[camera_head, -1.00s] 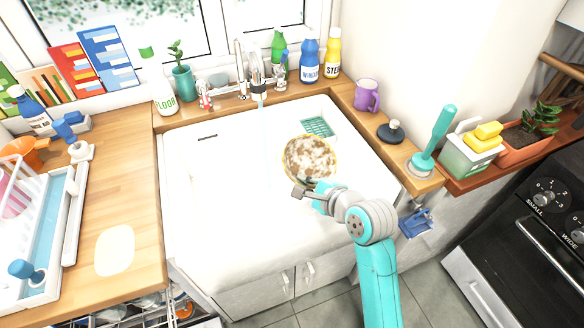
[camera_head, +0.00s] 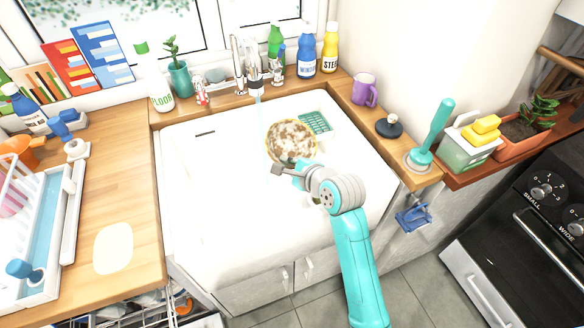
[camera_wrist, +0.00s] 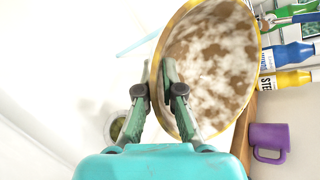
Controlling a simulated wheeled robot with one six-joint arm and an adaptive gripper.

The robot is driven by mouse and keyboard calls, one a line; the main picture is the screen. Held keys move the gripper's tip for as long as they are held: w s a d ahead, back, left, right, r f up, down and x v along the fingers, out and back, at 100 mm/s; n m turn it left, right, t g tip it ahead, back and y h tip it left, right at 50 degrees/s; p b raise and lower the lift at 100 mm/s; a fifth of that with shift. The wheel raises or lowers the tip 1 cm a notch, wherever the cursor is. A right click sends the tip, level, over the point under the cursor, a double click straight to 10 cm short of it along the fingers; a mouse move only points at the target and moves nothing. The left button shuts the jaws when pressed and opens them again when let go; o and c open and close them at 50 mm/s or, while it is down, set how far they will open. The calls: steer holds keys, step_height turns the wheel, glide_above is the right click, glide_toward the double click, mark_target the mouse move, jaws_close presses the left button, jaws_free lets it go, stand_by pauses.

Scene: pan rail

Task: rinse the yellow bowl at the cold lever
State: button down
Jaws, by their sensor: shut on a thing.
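The yellow bowl (camera_head: 293,140) is in the white sink, its inside covered with brown and whitish smears. It shows large and tilted in the wrist view (camera_wrist: 212,62), with a yellow rim. My gripper (camera_head: 283,168) is shut on the near rim of the bowl, and its fingers (camera_wrist: 168,90) sit on either side of the bowl's edge. The tap (camera_head: 255,82) stands at the back of the sink with a thin bluish stream (camera_head: 260,120) falling just left of the bowl.
The white sink (camera_head: 205,200) is free at left. A green rack (camera_head: 316,122) lies behind the bowl. A drain (camera_wrist: 116,126) shows below it. A purple mug (camera_head: 365,90), a dark stopper (camera_head: 389,126) and a plunger (camera_head: 432,135) stand along the right ledge.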

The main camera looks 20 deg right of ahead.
mark_target(280, 151)
steer(key=shift+w+a+f, duration=0.2)
steer(key=shift+w+a, duration=0.05)
steer(key=shift+w, duration=0.9)
steer(key=shift+w+a+f, duration=0.2)
steer(key=shift+w+f, duration=0.05)
steer(key=shift+w, duration=0.9)
steer(key=shift+w+a+f, duration=0.2)
steer(key=shift+w+a, duration=0.05)
steer(key=shift+w, duration=0.9)
steer(key=shift+d, duration=0.1)
steer(key=shift+w+d, duration=0.1)
steer(key=shift+d, duration=0.4)
steer(key=shift+a, duration=0.15)
steer(key=shift+a, duration=0.45)
steer(key=shift+d, duration=0.15)
steer(key=shift+d, duration=0.45)
